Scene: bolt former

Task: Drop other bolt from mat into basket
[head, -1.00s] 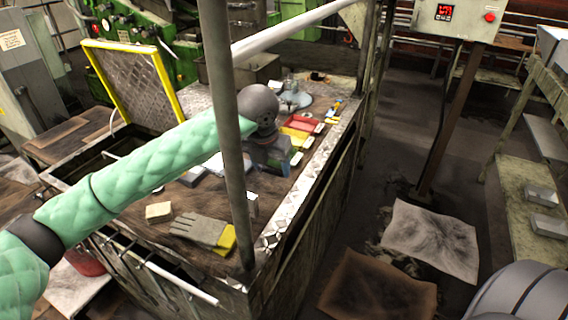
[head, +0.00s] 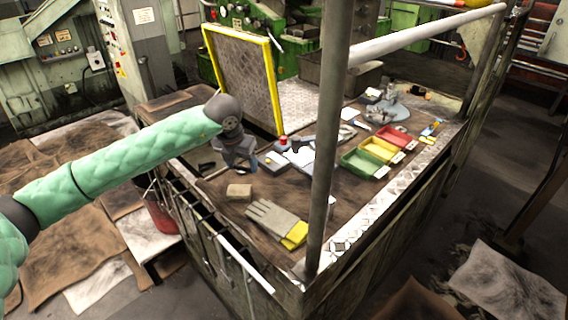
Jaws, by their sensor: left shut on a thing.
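My left gripper (head: 247,168) hangs over the left part of the workbench (head: 318,200), pointing down. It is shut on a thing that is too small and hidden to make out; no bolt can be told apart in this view. A red container (head: 162,219), possibly the basket, sits low at the left outside the bench, below and left of the gripper. Pale sheets (head: 302,155) lie on the bench right of the gripper; I cannot tell whether one is the mat. My right gripper is out of view.
Green, yellow and red trays (head: 378,149) stand to the right. A grey post (head: 327,130) rises at the front corner. A yellow-framed mesh panel (head: 243,72) stands behind.

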